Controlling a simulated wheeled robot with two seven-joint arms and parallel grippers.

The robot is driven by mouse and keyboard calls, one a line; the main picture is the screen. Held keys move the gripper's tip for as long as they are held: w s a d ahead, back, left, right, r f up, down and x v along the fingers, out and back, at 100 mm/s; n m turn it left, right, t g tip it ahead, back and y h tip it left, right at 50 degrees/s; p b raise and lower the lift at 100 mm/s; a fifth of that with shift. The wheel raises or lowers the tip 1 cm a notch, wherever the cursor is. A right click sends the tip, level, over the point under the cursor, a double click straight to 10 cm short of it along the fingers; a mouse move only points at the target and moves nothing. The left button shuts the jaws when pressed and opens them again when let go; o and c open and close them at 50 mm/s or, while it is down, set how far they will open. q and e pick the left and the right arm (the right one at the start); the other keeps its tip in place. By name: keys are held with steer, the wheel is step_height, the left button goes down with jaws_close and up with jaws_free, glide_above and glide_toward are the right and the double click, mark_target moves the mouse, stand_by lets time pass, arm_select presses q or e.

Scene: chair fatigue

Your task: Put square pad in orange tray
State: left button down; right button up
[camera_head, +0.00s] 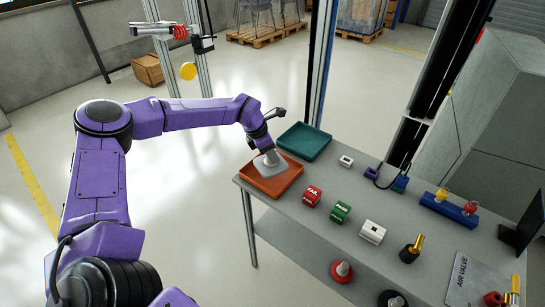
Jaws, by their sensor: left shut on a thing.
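The square pad (265,169) is grey with a raised stem on top. It is inside the outline of the orange tray (268,187), at the left end of the grey table. I cannot tell whether it touches the tray floor. My left gripper (270,155) is shut on the pad's stem from above. My purple left arm reaches in from the left. The fingertips are small and partly hidden by the wrist. My right gripper is out of view.
A green tray (304,142) lies just behind the orange one. Red FAIL (312,196) and green PASS (340,212) blocks stand to the right. Further right are a white block (372,232), a black-and-gold part (412,249) and a blue rack (449,207).

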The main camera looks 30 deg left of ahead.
arm_select(q)
steer(key=shift+w+f, duration=0.35)
step_height(320, 180, down, 3)
steer(key=shift+r+p, duration=0.2)
steer(key=shift+p, duration=0.2)
steer(key=shift+w+a+f, duration=0.1)
steer(key=shift+w+f, duration=0.05)
steer(key=shift+f, duration=0.25)
steer(key=c, duration=0.8)
jaws_free()
